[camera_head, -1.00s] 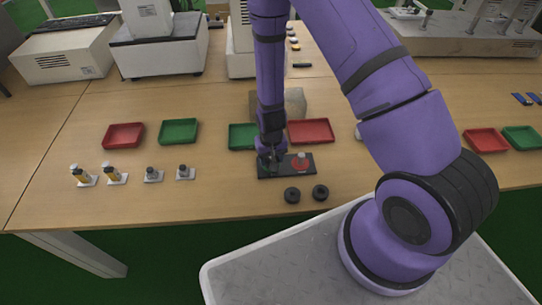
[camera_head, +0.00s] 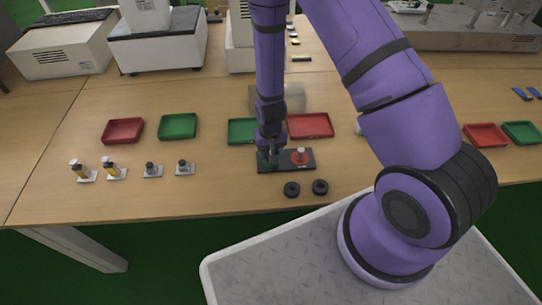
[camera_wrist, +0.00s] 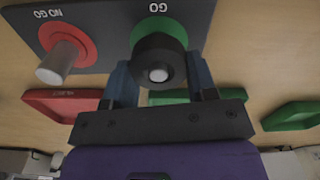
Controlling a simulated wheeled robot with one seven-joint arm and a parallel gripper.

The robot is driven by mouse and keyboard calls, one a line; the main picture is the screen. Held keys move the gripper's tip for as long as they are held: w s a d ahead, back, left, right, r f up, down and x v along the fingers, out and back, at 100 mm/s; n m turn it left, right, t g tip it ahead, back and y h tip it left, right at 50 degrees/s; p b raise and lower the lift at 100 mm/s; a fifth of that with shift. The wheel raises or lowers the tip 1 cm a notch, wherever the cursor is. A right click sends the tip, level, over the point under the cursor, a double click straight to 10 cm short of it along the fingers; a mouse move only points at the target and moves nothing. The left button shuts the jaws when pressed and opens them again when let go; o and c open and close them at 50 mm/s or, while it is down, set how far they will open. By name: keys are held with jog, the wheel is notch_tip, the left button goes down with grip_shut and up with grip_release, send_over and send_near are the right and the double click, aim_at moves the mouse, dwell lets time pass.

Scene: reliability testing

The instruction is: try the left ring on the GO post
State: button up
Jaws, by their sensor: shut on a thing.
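The gauge board (camera_head: 287,166) is a dark plate with a green GO disc (camera_wrist: 166,27) and a red NO GO disc (camera_wrist: 67,42). A pale post (camera_wrist: 55,69) stands on the red disc. My gripper (camera_wrist: 160,62) is over the green side, its two blue fingers shut on a black ring (camera_wrist: 145,52). In the wrist view the light tip of the GO post (camera_wrist: 158,75) shows inside the ring's hole. The ring appears to be around the post; how far down is hard to tell. In the head view my gripper (camera_head: 271,158) hides the GO post and held ring.
Two more black rings (camera_head: 291,189) (camera_head: 320,187) lie on the table in front of the board. A green tray (camera_head: 242,131) and a red tray (camera_head: 311,126) stand behind it. Several small upright parts (camera_head: 153,170) stand at left, before other trays (camera_head: 123,131).

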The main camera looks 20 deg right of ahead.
jog(key=shift+r, duration=2.8)
jog(key=shift+d, duration=0.1)
